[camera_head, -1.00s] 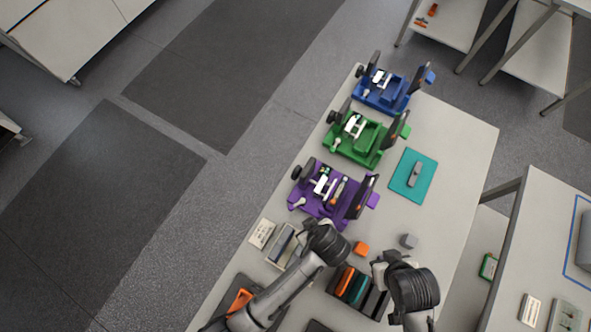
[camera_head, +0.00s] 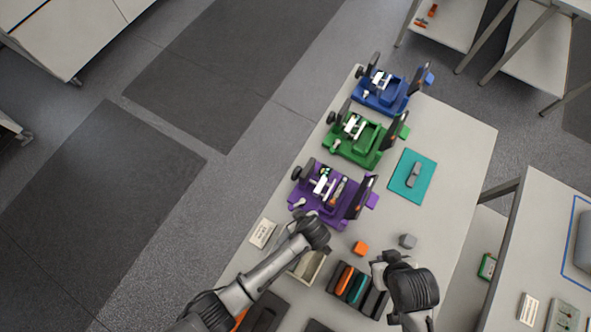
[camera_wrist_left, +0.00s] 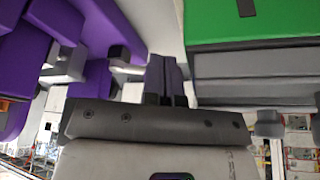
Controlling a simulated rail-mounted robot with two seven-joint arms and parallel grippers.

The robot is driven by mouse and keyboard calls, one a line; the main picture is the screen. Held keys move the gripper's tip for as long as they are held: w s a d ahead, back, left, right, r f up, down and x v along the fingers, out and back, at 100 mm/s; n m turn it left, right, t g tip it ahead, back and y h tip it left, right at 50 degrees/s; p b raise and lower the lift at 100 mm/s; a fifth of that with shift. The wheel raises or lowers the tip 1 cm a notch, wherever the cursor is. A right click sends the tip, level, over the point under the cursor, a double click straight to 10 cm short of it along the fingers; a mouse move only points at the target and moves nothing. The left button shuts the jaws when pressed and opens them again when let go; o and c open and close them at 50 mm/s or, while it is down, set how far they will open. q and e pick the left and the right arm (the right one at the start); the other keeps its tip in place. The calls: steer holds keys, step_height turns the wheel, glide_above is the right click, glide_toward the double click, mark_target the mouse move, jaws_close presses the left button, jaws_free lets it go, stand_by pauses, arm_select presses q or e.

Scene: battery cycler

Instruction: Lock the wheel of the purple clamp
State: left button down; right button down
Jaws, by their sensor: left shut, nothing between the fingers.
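The purple clamp (camera_head: 315,208) stands on the table, nearest of three similar clamps. A dark round wheel (camera_head: 297,172) shows at its left end and a dark upright plate at its right. My left gripper is beside the clamp's near side; its fingertips are hidden behind my wrist in the head view. In the left wrist view my left gripper (camera_wrist_left: 166,75) is shut and empty, with purple clamp parts (camera_wrist_left: 105,30) to the left. The wheel cannot be made out there. My right gripper (camera_head: 377,268) is low at the right, away from the clamp; its fingers are unclear.
The green clamp (camera_head: 348,146) and blue clamp (camera_head: 375,98) stand behind. A teal mat (camera_head: 400,188) bears a grey part. An orange block (camera_head: 361,248), a grey block (camera_head: 408,241) and a rack (camera_head: 350,285) of coloured pieces lie nearer me.

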mark_target(297, 205)
arm_select(q)
steer(key=shift+w+a+r+p, duration=0.15)
steer(key=shift+w+a, duration=0.25)
steer(key=shift+w, duration=0.2)
steer(key=shift+w+a+f+p, duration=0.15)
steer(key=shift+w+a, duration=0.25)
steer(key=shift+w, duration=0.2)
arm_select(e)
steer(key=shift+d+r, duration=0.1)
steer(key=shift+r, duration=0.45)
arm_select(q)
steer(key=shift+r, duration=0.1)
arm_select(e)
steer(key=shift+w+a, duration=0.1)
steer(key=shift+a, duration=0.15)
arm_select(q)
steer(key=shift+w+a, duration=0.1)
steer(key=shift+a, duration=0.05)
arm_select(e)
steer(key=shift+w+a, duration=0.25)
